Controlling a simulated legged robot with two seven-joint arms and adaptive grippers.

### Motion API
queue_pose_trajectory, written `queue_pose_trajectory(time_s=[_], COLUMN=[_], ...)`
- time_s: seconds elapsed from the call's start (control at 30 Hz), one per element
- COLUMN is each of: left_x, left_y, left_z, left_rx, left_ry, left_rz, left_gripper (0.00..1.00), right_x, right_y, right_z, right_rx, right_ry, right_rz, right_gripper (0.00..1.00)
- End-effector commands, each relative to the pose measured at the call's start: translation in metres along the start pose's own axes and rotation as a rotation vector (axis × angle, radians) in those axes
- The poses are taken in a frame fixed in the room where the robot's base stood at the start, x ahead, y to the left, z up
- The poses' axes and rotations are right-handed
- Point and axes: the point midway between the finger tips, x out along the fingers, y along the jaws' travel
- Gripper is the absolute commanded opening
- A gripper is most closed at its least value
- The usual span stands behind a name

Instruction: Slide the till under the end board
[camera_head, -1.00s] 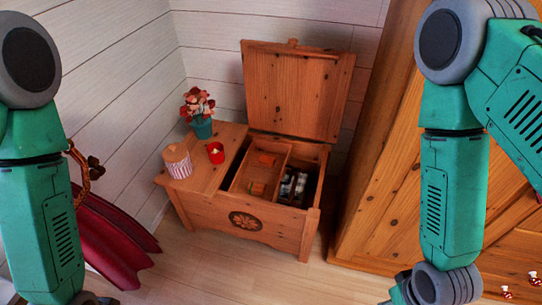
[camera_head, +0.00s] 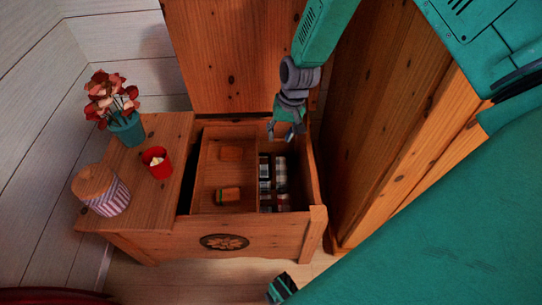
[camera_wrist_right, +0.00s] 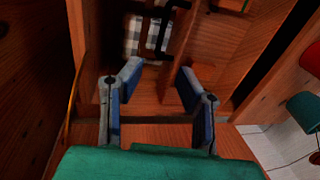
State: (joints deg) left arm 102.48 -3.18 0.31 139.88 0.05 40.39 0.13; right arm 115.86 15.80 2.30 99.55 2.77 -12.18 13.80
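The till (camera_head: 210,172) is an open wooden tray set in the left part of the chest's opening, holding two small brownish objects. The end board (camera_head: 165,195) is the fixed flat top at the chest's left; a dark gap shows between it and the till. My right gripper (camera_head: 286,135) hangs over the back right of the opening, right of the till. In the right wrist view, its two fingers (camera_wrist_right: 158,72) are apart with nothing held, near the till's side wall (camera_wrist_right: 187,88). I cannot tell whether they touch it.
Checked folded cloth (camera_head: 280,180) and dark items lie in the chest right of the till. The lid (camera_head: 225,60) stands open. A flower pot (camera_head: 128,130), red candle (camera_head: 156,163) and striped jar (camera_head: 108,197) stand on the end board. A wooden wardrobe (camera_head: 365,120) stands close at right.

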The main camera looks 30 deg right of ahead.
Motion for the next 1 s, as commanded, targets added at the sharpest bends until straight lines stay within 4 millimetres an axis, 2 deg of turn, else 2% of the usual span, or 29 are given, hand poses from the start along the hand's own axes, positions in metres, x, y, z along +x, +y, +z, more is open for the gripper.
queue_pose_trajectory(time_s=[0.17,0.5,0.7,0.8,1.0], left_x=[0.009,0.036,0.049,0.053,0.056], left_y=[-0.001,0.000,0.000,0.000,0.000], left_z=[0.000,0.001,0.002,0.002,0.002], left_rx=[-0.001,-0.001,-0.001,-0.001,-0.001], left_ry=[0.001,0.002,0.002,0.002,0.001], left_rz=[-0.001,-0.001,0.000,-0.001,-0.001], left_gripper=[0.53,0.53,0.53,0.53,0.53], right_x=[0.013,0.085,0.119,0.130,0.138], right_y=[-0.001,0.001,0.000,-0.001,-0.001], right_z=[-0.006,-0.006,-0.005,-0.005,-0.005], right_rx=[0.013,0.012,0.010,0.010,0.010], right_ry=[-0.004,-0.007,-0.005,-0.004,-0.005], right_rz=[-0.006,-0.007,-0.006,-0.005,-0.007], right_gripper=[0.31,0.31,0.31,0.31,0.31])
